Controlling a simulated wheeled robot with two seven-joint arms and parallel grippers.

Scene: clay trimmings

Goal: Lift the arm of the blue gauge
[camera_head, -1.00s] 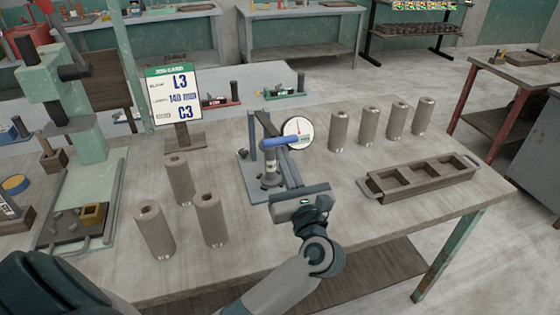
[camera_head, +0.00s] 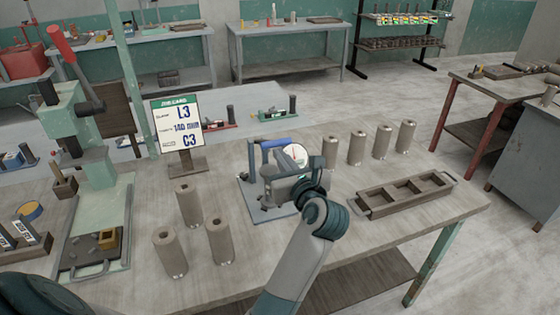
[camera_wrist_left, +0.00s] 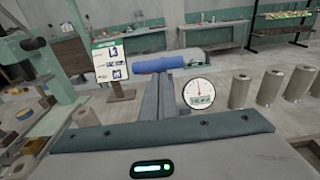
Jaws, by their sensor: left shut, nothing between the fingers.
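The gauge stands on the bench, with a blue bar (camera_head: 275,143) as its arm, a round white dial (camera_head: 295,154) and a grey base plate (camera_head: 254,206). My left gripper (camera_head: 268,172) is in front of it and hides much of its middle. In the left wrist view the shut fingers (camera_wrist_left: 164,78) point toward the blue bar (camera_wrist_left: 166,63), which lies crosswise at their tips. I cannot tell whether they touch it. The dial (camera_wrist_left: 198,92) is right of the fingers. My right gripper is not in view.
Clay cylinders stand left (camera_head: 190,205) and behind right (camera_head: 356,146) of the gauge. A compartmented wooden tray (camera_head: 365,212) lies to the right. A job card (camera_head: 178,122) stands behind left, and a green press (camera_head: 92,150) is at far left.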

